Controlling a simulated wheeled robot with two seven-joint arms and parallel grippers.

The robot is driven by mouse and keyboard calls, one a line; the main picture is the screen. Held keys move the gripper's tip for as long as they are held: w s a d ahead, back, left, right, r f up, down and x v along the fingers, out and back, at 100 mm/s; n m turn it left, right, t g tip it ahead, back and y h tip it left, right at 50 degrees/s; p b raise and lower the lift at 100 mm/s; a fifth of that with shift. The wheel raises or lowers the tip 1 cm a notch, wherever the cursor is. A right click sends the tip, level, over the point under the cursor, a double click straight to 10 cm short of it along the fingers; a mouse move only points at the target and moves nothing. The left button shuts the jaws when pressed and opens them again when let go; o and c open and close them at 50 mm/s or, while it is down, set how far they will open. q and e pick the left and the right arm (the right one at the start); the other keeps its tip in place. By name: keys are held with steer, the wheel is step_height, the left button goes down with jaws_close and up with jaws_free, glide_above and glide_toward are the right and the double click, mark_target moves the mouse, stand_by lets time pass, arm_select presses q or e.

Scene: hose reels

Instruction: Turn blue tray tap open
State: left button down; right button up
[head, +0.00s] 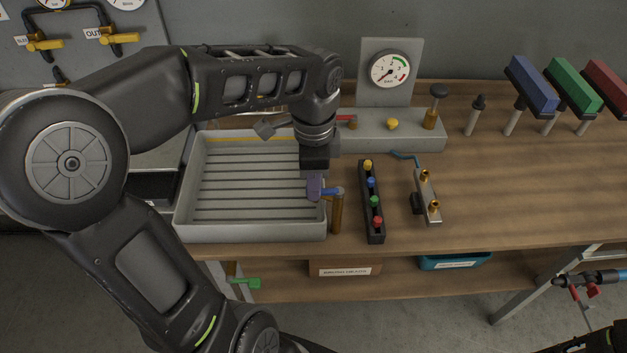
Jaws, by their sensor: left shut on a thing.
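The blue tray tap has a brass post (337,215) at the right front corner of the grey tray (250,231). Its blue lever (334,191) points left from the top of the post. My left gripper (315,188) reaches down over the tray's right edge and is shut on the blue lever. The gripper and wrist hide the lever's far end. My right gripper is not in view; only a dark piece of my arm shows in the lower right corner.
Right of the tap stand a black strip with coloured knobs (372,205) and a metal bracket with brass fittings (427,195). A pressure gauge (389,70) stands behind. Blue, green and red handled tools are at the back right. Bare wood lies at the right.

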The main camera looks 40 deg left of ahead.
arm_select(q)
steer(key=shift+n, duration=0.3)
steer(key=s+d+n+b, duration=0.1)
steer(key=d+n+b, duration=0.3)
steer(key=n, duration=1)
steer(key=shift+s+d+n, duration=0.2)
steer(key=shift+d+n, duration=0.2)
steer(key=shift+d, duration=0.6)
steer(key=c, duration=1.3)
jaws_free()
steer(key=shift+r, duration=0.1)
